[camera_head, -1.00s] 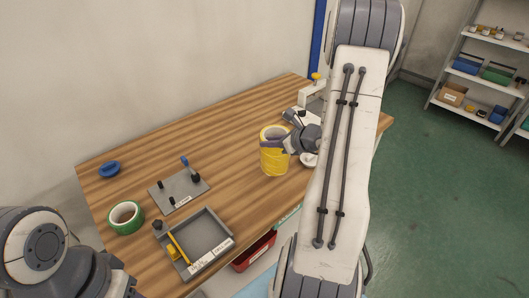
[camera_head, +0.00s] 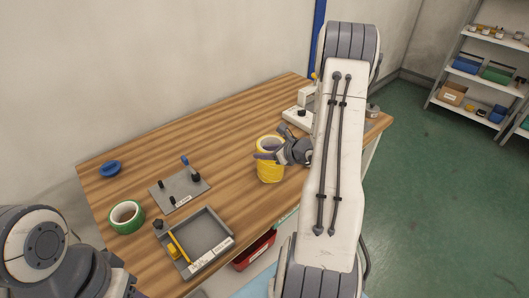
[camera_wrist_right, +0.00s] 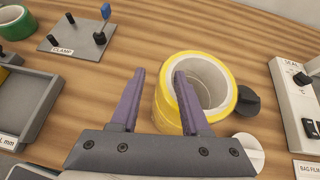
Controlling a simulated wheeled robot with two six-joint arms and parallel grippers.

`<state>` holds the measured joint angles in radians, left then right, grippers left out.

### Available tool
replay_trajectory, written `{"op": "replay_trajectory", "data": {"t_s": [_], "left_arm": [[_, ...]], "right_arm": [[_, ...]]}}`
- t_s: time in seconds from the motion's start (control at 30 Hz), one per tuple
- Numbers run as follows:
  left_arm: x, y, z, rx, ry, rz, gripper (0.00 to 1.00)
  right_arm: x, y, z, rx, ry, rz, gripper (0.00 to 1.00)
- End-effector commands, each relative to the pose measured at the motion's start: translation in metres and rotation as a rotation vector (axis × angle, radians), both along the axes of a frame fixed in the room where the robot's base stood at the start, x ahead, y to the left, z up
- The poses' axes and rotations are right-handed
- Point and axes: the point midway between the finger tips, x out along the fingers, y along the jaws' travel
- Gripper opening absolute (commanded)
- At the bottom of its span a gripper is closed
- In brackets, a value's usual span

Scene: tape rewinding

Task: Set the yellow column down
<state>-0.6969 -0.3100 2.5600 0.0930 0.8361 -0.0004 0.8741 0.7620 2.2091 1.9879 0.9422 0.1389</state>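The yellow column (camera_head: 270,172) is a hollow cylinder with a pale inside. It appears to stand on the wooden table, right of the middle. My right gripper (camera_head: 262,149) is at its upper part. In the right wrist view the fingers (camera_wrist_right: 160,73) are spread apart. One finger overlaps the near rim of the column (camera_wrist_right: 235,95), and a gap shows between the other finger and the yellow wall. Whether either finger touches it is unclear. My left gripper (camera_head: 120,286) is at the lower left edge, its fingertips out of sight.
A grey clamp plate (camera_head: 165,202), a grey tray (camera_head: 228,233), a green tape roll (camera_head: 140,222) and a blue ring (camera_head: 110,168) lie to the left. A white sealing device (camera_head: 292,113) stands behind the column. Bare wood lies left of the column.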

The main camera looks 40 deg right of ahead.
Motion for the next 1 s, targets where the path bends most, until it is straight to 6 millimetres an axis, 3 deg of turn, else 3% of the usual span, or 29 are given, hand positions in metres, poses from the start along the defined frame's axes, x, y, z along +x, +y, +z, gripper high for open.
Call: {"op": "replay_trajectory", "data": {"t_s": [0.43,0.8,1.0], "left_arm": [[0.000,0.000,0.000,0.000,0.000,0.000,0.50],[0.000,0.000,-0.006,0.000,0.000,0.000,0.50],[0.000,0.000,-0.006,0.000,0.000,0.000,0.50]], "right_arm": [[-0.008,-0.002,0.005,0.000,0.001,-0.004,0.51],[-0.071,-0.014,0.045,-0.002,-0.001,-0.006,0.51],[-0.094,-0.018,0.060,-0.001,0.000,-0.003,0.51]]}}
